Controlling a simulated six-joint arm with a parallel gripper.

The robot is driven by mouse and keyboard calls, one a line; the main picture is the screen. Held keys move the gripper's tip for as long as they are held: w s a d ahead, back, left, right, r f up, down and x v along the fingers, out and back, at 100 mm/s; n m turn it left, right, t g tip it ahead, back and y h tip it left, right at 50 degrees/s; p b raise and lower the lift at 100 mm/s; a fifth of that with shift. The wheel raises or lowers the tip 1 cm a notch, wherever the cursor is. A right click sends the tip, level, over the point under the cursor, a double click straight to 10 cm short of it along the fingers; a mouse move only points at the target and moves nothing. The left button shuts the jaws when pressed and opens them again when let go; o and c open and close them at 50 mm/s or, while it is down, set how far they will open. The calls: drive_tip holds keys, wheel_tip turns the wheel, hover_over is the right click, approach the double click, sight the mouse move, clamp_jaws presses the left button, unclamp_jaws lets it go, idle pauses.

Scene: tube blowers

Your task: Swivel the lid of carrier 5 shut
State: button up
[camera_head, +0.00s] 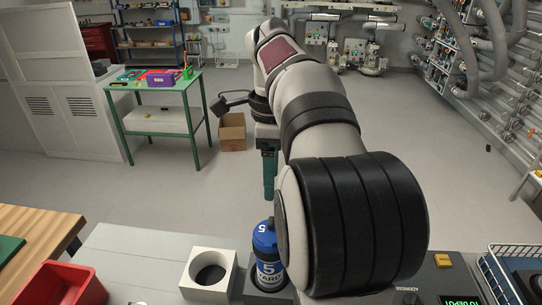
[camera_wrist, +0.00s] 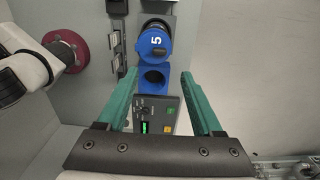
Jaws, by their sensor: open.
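How far the lid is turned from the mouth I cannot tell. My gripper (camera_wrist: 160,75) is open and empty. Its green fingers show above and beyond the carrier in the head view (camera_head: 269,172). In the wrist view they stand apart, below the lid.
A blue plate with a dark round hole (camera_wrist: 154,79) lies below the lid, between the fingers. A control panel (camera_wrist: 152,115) is below it. In the head view, a white block with a round hole (camera_head: 193,285) stands left of the carrier. A red bin (camera_head: 60,287) is farther left.

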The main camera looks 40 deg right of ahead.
wheel_tip(320, 180, up, 5)
drive_tip(key=shift+f, duration=0.1)
idle(0.3)
drive_tip(key=s+a+f+n+y, duration=0.1)
drive_tip(key=s+a+f+n, duration=0.8)
drive_tip(key=a+n, duration=0.1)
drive_tip(key=s+a+f+n, duration=0.9)
drive_tip(key=s+a+n, duration=0.1)
drive_tip(key=a+n, duration=0.1)
drive_tip(key=shift+a+n+y, duration=0.3)
drive_tip(key=shift+a+y, duration=0.1)
drive_tip(key=shift+a, duration=0.5)
